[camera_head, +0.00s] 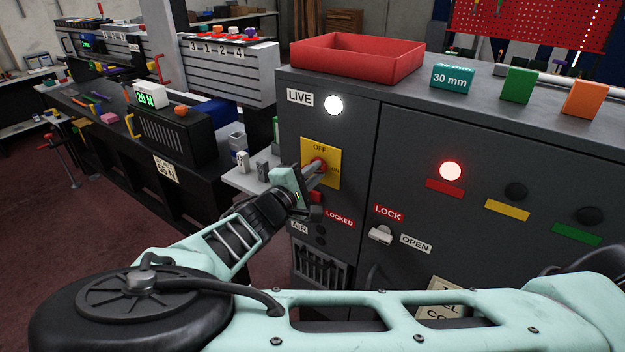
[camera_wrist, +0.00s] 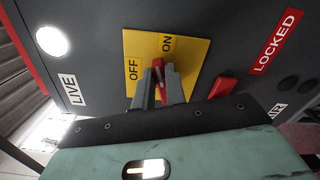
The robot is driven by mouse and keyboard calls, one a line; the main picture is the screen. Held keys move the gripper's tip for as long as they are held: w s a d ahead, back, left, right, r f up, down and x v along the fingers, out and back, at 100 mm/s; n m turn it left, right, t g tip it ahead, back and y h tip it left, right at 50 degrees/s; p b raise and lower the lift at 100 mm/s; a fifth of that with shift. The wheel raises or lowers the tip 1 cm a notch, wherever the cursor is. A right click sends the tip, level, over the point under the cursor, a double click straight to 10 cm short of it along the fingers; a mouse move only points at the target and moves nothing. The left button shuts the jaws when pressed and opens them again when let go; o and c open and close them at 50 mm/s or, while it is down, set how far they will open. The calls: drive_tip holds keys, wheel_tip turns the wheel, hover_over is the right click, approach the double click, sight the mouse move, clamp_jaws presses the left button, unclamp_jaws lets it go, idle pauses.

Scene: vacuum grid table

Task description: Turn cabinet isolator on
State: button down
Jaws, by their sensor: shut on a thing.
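The cabinet isolator is a red handle on a yellow plate (camera_head: 333,176) marked OFF and ON, on the front of the dark grey cabinet (camera_head: 300,125). My gripper (camera_head: 314,170) reaches it from the lower left. In the wrist view my gripper (camera_wrist: 166,78) has its two fingers closed around the red handle (camera_wrist: 158,64), in front of the yellow plate (camera_wrist: 195,58). The fingers hide much of the handle, so I cannot tell its exact setting. The LIVE lamp (camera_head: 334,105) above is lit white; it also shows in the wrist view (camera_wrist: 52,41).
A red block (camera_wrist: 222,86) sits beside the plate near the LOCKED label (camera_wrist: 276,42). A LOCK/OPEN latch (camera_head: 380,234) and a lit red lamp (camera_head: 450,171) are on the right. A red tray (camera_head: 357,68) stands on top. A cluttered bench (camera_head: 120,130) lies left.

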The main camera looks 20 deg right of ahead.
drive_tip(key=shift+s+f+m+b, duration=0.1)
drive_tip(key=shift+f+m+b, duration=0.1)
drive_tip(key=shift+m+b, duration=0.65)
drive_tip(key=shift+f+m+b, duration=0.2)
drive_tip(key=shift+m+b, duration=0.3)
drive_tip(key=shift+m, duration=0.65)
drive_tip(key=c, duration=1.4)
unclamp_jaws()
drive_tip(key=shift+c, duration=0.2)
drive_tip(key=shift+r, duration=0.1)
drive_tip(key=p+v, duration=0.1)
drive_tip(key=v, duration=1.6)
drive_tip(key=shift+s+a, duration=0.15)
